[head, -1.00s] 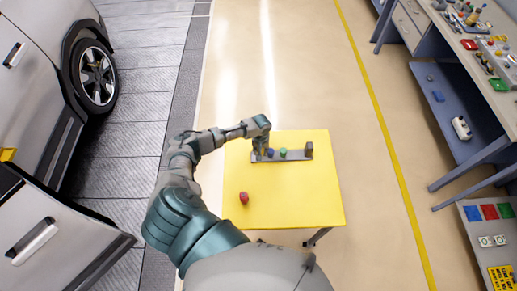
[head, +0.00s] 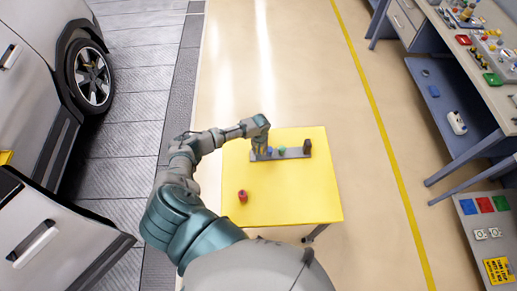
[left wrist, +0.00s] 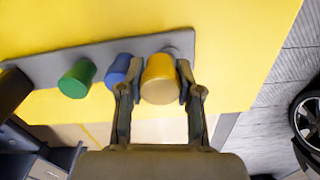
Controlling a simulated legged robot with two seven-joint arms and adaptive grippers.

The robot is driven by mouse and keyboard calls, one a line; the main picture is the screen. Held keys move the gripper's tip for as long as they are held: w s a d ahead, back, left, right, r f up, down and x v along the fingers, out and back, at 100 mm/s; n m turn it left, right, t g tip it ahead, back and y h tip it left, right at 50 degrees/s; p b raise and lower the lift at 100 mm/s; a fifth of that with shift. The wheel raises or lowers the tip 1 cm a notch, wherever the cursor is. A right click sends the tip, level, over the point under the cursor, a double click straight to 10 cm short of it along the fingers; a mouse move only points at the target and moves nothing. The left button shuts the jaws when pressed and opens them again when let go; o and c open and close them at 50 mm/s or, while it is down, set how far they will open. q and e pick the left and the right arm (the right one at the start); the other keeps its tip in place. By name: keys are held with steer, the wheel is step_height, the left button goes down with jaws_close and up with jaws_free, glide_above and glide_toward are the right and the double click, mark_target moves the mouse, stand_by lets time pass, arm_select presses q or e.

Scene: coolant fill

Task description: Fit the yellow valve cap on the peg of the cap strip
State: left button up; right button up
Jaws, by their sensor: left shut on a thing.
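The yellow valve cap (left wrist: 159,76) is between the fingers of my left gripper (left wrist: 158,92), which is shut on it. The grey cap strip (left wrist: 100,52) lies on the yellow table, and the held cap is over its end. A blue cap (left wrist: 118,70) stands on the strip close beside one finger, and a green cap (left wrist: 76,78) stands farther along. The peg under the yellow cap is hidden, so I cannot tell whether the cap is seated. In the head view my left gripper (head: 260,149) is at the left end of the strip (head: 294,153). My right gripper is not in view.
A red cap (head: 242,196) stands alone on the yellow table (head: 290,195). A dark block (head: 307,146) stands at the strip's right end. A car is at the left, and a workbench (head: 480,70) at the right. The table's front right is clear.

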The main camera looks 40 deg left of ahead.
arm_select(q)
steer(key=shift+a, duration=0.3)
steer(key=shift+a+f, duration=0.35)
steer(key=shift+a, duration=0.35)
steer(key=shift+d+r, duration=0.15)
steer(key=shift+d, duration=0.25)
steer(key=shift+w+d+r+p, duration=0.15)
steer(key=shift+d+p, duration=0.15)
steer(key=shift+d, duration=0.25)
steer(key=shift+a+f, duration=0.25)
steer(key=shift+a, duration=0.1)
steer(key=shift+a+f, duration=0.25)
steer(key=shift+f, duration=0.15)
steer(key=shift+d+f+b, duration=0.15)
steer(key=shift+d+b, duration=0.05)
steer(key=shift+b, duration=0.1)
steer(key=shift+d+f, duration=0.2)
steer(key=shift+d, duration=0.15)
steer(key=shift+r, duration=0.1)
steer(key=shift+c, duration=0.3)
steer(key=shift+a+r+p, duration=0.3)
steer(key=shift+a, duration=0.05)
steer(key=shift+d, duration=0.25)
steer(key=shift+a, duration=0.1)
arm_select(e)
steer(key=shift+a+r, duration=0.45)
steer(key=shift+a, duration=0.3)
